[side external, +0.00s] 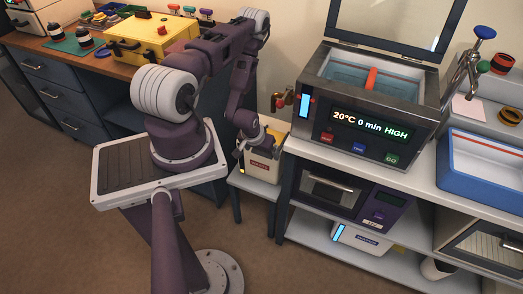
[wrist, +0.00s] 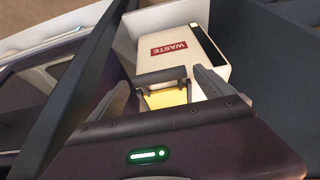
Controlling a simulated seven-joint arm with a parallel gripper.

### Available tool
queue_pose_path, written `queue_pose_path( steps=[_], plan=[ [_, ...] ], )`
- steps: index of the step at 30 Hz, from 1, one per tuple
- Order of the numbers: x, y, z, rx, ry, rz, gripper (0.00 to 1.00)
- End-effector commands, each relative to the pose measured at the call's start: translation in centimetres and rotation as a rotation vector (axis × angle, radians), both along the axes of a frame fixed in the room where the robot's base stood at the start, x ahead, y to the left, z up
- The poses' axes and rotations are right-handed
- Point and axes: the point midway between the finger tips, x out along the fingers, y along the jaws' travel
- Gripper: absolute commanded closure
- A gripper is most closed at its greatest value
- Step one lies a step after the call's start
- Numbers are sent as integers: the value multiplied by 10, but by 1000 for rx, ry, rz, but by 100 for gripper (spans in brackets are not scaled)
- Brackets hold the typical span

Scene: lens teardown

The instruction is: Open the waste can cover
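The waste can (side external: 262,166) is a cream box with a red WASTE label. It stands on a low stand left of the bench. In the wrist view, its pale labelled face (wrist: 203,60) is ahead of my gripper. A dark bar-like handle (wrist: 161,75) lies near the fingertips, with a bright yellow area (wrist: 166,98) just below it. My gripper (wrist: 163,88) has its fingers apart, one on each side of the handle; contact cannot be told. In the side view my gripper (side external: 247,147) is down at the can, and the cover's position is unclear.
The bench right of the can carries a machine with a lit display (side external: 362,130) and a blue-rimmed tray (side external: 480,175). Small taps (side external: 282,101) stick out above the can. A yellow case (side external: 150,38) sits on the wooden counter at the left.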

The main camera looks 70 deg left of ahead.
Motion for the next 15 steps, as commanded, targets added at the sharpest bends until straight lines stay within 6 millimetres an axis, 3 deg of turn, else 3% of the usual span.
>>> queue_pose_path(
  steps=[2,13,15],
  plan=[
    [0,0,0,0,0,0,25],
    [0,0,0,0,0,-1,98],
    [0,0,0,0,0,-1,100]
  ],
)
